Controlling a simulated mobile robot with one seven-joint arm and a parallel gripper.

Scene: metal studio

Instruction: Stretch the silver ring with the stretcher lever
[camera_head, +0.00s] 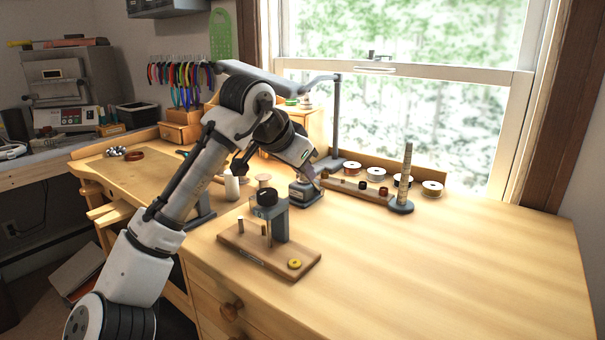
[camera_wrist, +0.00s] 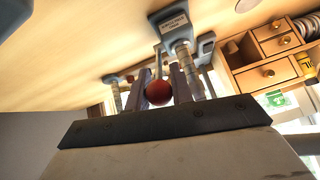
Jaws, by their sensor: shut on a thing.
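In the wrist view my gripper (camera_wrist: 160,88) has its two fingers on either side of a round red knob (camera_wrist: 158,93), shut on it. The dark stretcher base (camera_head: 306,194) with a pale label stands on the bench below my gripper (camera_head: 317,171) in the head view. Its labelled base (camera_wrist: 172,22) and a banded metal post (camera_wrist: 185,62) also show in the wrist view. I cannot make out the silver ring in either view.
A wooden-based tool (camera_head: 268,250) with a yellow disc stands in front. A tapered mandrel (camera_head: 405,178) stands to the right, with several wire spools (camera_head: 432,187) behind. The bench's right side is clear.

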